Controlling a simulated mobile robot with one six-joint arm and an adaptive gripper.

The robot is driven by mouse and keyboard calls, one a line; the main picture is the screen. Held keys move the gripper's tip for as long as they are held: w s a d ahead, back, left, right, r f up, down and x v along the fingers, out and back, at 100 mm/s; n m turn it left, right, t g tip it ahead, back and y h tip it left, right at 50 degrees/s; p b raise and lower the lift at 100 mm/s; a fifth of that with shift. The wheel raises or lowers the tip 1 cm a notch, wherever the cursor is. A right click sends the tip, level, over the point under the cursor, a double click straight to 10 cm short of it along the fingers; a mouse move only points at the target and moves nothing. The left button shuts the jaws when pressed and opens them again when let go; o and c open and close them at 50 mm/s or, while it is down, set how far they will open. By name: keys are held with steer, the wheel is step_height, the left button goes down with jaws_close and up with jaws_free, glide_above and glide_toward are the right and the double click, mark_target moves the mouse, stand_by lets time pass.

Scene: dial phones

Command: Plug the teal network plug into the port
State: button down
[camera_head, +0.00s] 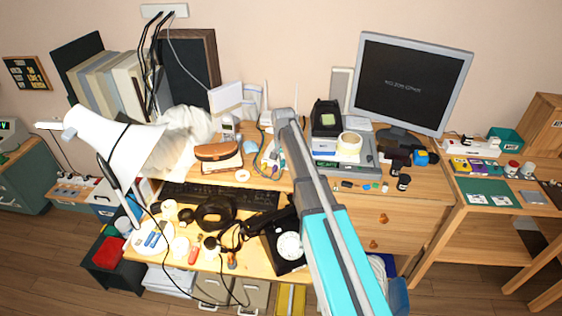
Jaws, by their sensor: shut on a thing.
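My arm reaches up from the lower right across the desk, and its grey far end is in front of the desk's back shelf. My gripper's fingers do not show; they seem hidden behind or beyond my own arm. I cannot make out the teal network plug or anything held. A white router-like box with upright antennas (252,101) stands at the back, just left of my arm's end. The port cannot be picked out at this size. Small coloured items and cables (268,157) lie just left of my arm, too small to tell apart.
A monitor (412,82) and a grey device with a tape roll (349,144) stand right of my arm. A black dial phone (286,241) sits beside it at the front. A white lamp (118,137), keyboard (205,194) and brown pouch (218,152) crowd the left.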

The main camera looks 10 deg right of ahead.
mark_target(286, 175)
steer(key=shift+f, duration=0.15)
steer(key=f+b, duration=0.3)
steer(key=w+f+b, duration=0.1)
steer(key=b, duration=0.1)
steer(key=shift+d+f, duration=0.3)
steer(key=shift+f, duration=0.05)
steer(key=shift+w+f+b, duration=0.1)
steer(key=shift+f+b, duration=0.75)
steer(key=shift+f, duration=0.05)
steer(key=shift+w+d, duration=0.5)
steer(key=shift+w, duration=0.35)
stand_by(1.3)
steer(key=c, duration=0.5)
jaws_free()
steer(key=shift+s+r, duration=0.1)
steer(key=shift+s, duration=0.4)
steer(key=s+a+r+n+p, duration=0.1)
steer(key=s+r+n+p, duration=0.2)
steer(key=s, duration=1.2)
steer(key=s+r+n+p, duration=0.2)
steer(key=s+r+p, duration=0.5)
steer(key=s, duration=0.8)
steer(key=shift+s+a+r+n+p, duration=0.15)
steer(key=shift+a+r+n+p, duration=0.25)
steer(key=shift+p, duration=0.1)
